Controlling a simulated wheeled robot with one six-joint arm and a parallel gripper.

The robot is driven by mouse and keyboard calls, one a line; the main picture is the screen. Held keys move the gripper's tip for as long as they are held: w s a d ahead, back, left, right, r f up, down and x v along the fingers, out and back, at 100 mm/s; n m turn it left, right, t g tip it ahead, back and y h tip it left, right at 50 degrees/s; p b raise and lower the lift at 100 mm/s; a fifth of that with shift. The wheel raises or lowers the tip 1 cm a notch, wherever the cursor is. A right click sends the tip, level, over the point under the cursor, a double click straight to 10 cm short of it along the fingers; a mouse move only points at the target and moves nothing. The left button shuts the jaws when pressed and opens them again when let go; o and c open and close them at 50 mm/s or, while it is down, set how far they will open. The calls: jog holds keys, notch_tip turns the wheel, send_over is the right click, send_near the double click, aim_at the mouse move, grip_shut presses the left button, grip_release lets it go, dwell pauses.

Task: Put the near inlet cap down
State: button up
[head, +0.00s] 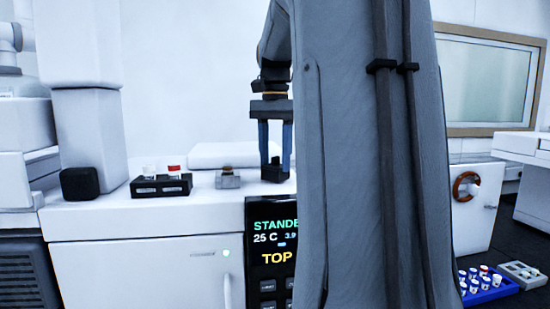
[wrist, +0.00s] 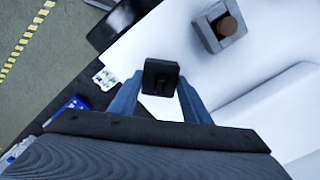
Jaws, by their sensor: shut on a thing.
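The inlet cap, a small black squarish piece (head: 273,174), is between the two blue fingers of my gripper (head: 275,165). It also shows between the fingertips in the wrist view (wrist: 161,73), with a raised part on top. My gripper is shut on it, pointing down over the white bench top (head: 200,208) near its front edge. I cannot tell whether the cap touches the bench. A grey block with a brown round top (head: 229,180) stands just left of the cap; it is also at the upper right of the wrist view (wrist: 228,26).
A black rack (head: 161,188) with white and red-capped vials stands farther left on the bench. A display panel (head: 270,240) is on the front below the cap. A blue tray of vials (head: 492,292) sits low at right. My arm hides the middle right.

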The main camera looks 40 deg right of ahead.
aim_at(275, 157)
jog(key=shift+f, duration=0.2)
jog(key=shift+f, duration=0.15)
jog(key=o, duration=1)
notch_tip(275, 157, up, 12)
jog(key=shift+r+b, duration=0.2)
jog(key=shift+b, duration=0.65)
